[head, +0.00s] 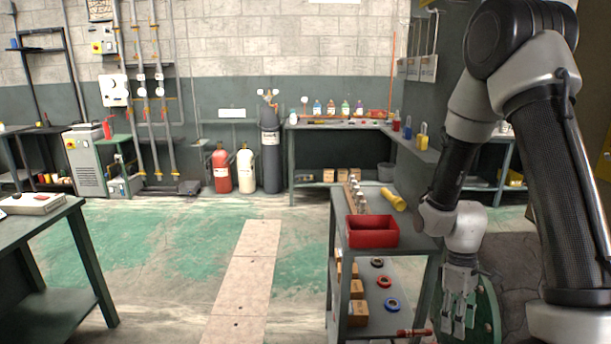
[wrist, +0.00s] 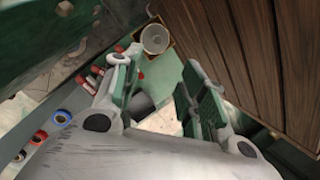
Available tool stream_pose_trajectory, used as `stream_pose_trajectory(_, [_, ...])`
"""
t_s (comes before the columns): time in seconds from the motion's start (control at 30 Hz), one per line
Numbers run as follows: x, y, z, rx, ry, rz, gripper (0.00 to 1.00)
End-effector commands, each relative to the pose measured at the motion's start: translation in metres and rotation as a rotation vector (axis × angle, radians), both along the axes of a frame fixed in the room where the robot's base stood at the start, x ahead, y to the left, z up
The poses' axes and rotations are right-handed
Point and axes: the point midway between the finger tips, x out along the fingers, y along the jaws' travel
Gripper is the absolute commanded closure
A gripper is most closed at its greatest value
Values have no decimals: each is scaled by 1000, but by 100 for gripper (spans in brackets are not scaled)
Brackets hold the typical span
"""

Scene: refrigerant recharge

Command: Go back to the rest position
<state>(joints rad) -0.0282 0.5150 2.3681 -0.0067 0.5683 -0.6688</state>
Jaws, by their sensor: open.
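My gripper (head: 459,312) hangs below my folded arm at the right of the head view, fingers pointing down. It is beside the right end of the grey cart (head: 340,235) and in front of a round green part. In the wrist view my gripper (wrist: 165,90) shows two fingers spread apart with nothing between them. Past the fingertips lie floor and a round grey thing on a wooden-looking base (wrist: 154,39). I cannot tell whether a finger touches the green part behind it.
The cart carries a red bin (head: 372,232) and a yellow cylinder (head: 393,199); coloured rings lie on its lower shelf. A table (head: 62,212) stands at left. Red (head: 221,170), cream (head: 246,169) and dark (head: 270,150) cylinders stand at the back wall. The floor between is open.

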Motion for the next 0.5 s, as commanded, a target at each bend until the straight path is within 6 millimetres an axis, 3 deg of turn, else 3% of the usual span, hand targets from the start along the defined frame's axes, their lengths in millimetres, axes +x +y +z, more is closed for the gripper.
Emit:
stream_pose_trajectory(0.03, [-3,0,23,-23,-15,-77,58])
stream_pose_trajectory(0.3, [-39,-3,143,-121,-122,-502,58])
stream_pose_trajectory(0.5, [-74,-5,213,-104,-272,-679,58])
